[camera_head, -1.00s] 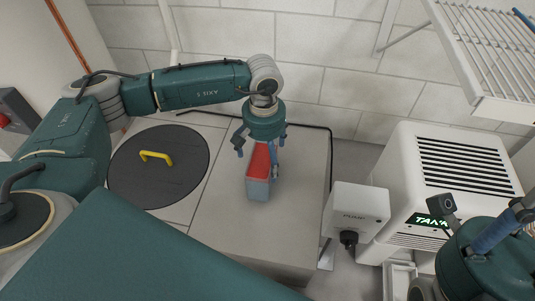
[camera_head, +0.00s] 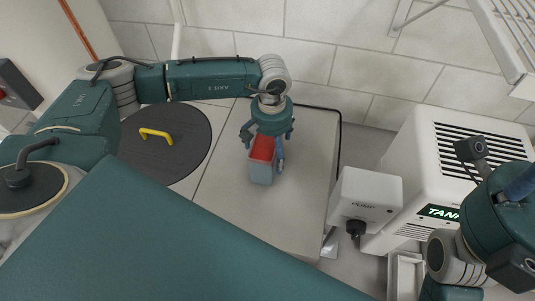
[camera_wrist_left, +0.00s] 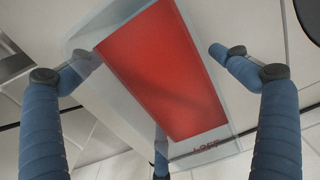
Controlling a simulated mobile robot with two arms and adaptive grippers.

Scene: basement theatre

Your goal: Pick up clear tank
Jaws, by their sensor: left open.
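The clear tank (camera_head: 261,172) is a small box with pale see-through walls and a red inside or top. It stands on the light grey ledge (camera_head: 215,215). My left gripper (camera_head: 266,146) is above it, pointing down, with blue fingers spread around its upper part. In the left wrist view, the tank (camera_wrist_left: 165,70) lies between the open fingers (camera_wrist_left: 152,58), with a gap at the right finger; the left fingertip overlaps its edge, and I cannot tell whether they touch. Small lettering shows near its lower edge. My right gripper (camera_head: 490,175) is partly in view at the right, its fingers unclear.
A white pump box (camera_head: 365,195) and a white vented machine (camera_head: 435,165) with a lit sign stand right of the ledge. A dark round lid (camera_head: 185,155) with a yellow handle lies left. A white wire shelf (camera_head: 505,40) hangs upper right. A tiled wall is behind.

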